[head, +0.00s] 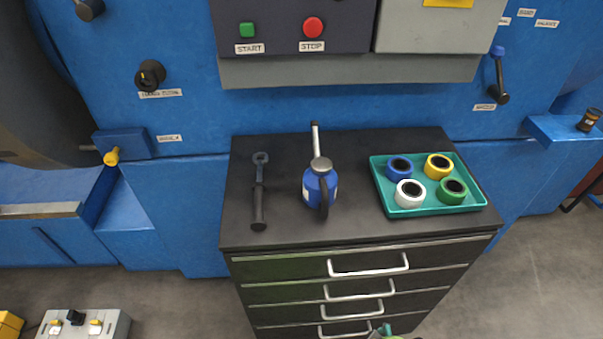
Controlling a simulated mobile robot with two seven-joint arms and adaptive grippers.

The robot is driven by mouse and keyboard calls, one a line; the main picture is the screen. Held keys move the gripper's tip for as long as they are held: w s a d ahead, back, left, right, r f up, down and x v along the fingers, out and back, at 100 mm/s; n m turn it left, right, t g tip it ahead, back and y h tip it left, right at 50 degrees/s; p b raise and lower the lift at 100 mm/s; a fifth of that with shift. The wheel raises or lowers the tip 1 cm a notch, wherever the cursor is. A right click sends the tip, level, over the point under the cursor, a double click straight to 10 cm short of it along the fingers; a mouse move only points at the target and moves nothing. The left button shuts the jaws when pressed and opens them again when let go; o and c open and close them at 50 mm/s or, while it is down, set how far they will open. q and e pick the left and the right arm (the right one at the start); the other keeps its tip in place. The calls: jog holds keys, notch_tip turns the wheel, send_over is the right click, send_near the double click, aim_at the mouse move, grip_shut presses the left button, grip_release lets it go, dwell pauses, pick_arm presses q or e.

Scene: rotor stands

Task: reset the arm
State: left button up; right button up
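On the black cabinet top (345,226) lie a dark wrench-like tool (259,192) and a blue oil can (320,184) with a light spout. To their right is a teal tray (408,212) with a blue ring (400,169), a yellow ring (438,166), a white ring (410,193) and a green ring (452,191).
A blue machine (190,200) stands behind the cabinet. It carries a START button (247,30), a STOP button (313,27), a black knob (150,75) and a lever (499,80). A grey box (85,325) sits on the floor at lower left. Floor at right is clear.

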jog(key=s+f+g+b, duration=0.1)
jog(key=s+f+b, duration=0.15)
jog(key=f, duration=0.75)
jog(key=s+f+b, duration=0.1)
jog(key=s+f, duration=0.2)
jog(key=f, duration=0.7)
jog(key=s+d+f+b, duration=0.3)
jog(key=s+f, duration=0.9)
jog(key=shift+s+f+g, duration=0.25)
jog(key=shift+f+g, duration=0.15)
